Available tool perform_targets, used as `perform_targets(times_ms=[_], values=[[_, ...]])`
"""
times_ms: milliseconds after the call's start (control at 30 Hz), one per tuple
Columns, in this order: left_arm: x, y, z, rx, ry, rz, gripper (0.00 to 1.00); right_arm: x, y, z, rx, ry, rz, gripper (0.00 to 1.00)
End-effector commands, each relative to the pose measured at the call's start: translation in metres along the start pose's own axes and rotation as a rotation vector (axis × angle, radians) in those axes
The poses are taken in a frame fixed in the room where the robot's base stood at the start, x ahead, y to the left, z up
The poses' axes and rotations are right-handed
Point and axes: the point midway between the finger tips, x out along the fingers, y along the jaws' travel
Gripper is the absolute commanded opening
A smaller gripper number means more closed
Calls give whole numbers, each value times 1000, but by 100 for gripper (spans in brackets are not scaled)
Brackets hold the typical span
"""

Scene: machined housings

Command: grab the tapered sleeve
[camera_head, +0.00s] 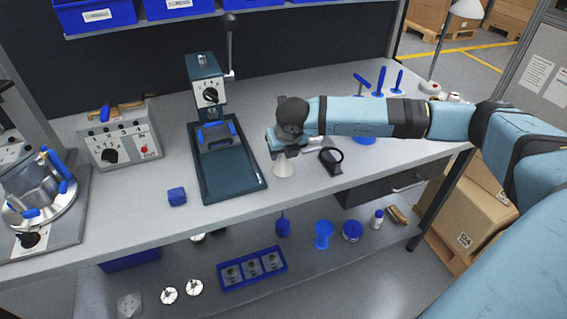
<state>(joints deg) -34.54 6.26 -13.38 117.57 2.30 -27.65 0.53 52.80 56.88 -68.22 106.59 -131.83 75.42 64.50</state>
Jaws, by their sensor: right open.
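The tapered sleeve (283,168) looks like a small pale cone, wider at the bottom. It stands upright on the workbench, just right of the dark green press base. My right gripper (284,154) is directly above it, pointing down, with its fingers at the top of the sleeve. The fingers are small and partly hidden by the wrist, and I cannot tell whether they touch the sleeve. The right gripper is open. The top of the sleeve is partly covered by the gripper. My left gripper is not in view.
A press (208,90) with a lever stands left of the sleeve. A black magnifier-like tool (331,158) lies close on the right. The bench's front strip (260,209) is clear.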

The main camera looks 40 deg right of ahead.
Motion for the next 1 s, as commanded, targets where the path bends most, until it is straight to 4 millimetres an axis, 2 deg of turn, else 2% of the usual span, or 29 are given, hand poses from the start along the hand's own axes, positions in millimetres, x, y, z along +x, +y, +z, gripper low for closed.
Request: perform_targets(times_ms=[167,300,367,400,833,1000], values=[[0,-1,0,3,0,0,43,0,0,0,0,0,0,48],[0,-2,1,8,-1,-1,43,0,0,0,0,0,0,16],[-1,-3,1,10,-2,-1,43,0,0,0,0,0,0,3],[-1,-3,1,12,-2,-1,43,0,0,0,0,0,0,0],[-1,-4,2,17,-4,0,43,0,0,-1,0,3,-1,0],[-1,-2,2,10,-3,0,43,-10,0,4,0,2,-1,0]])
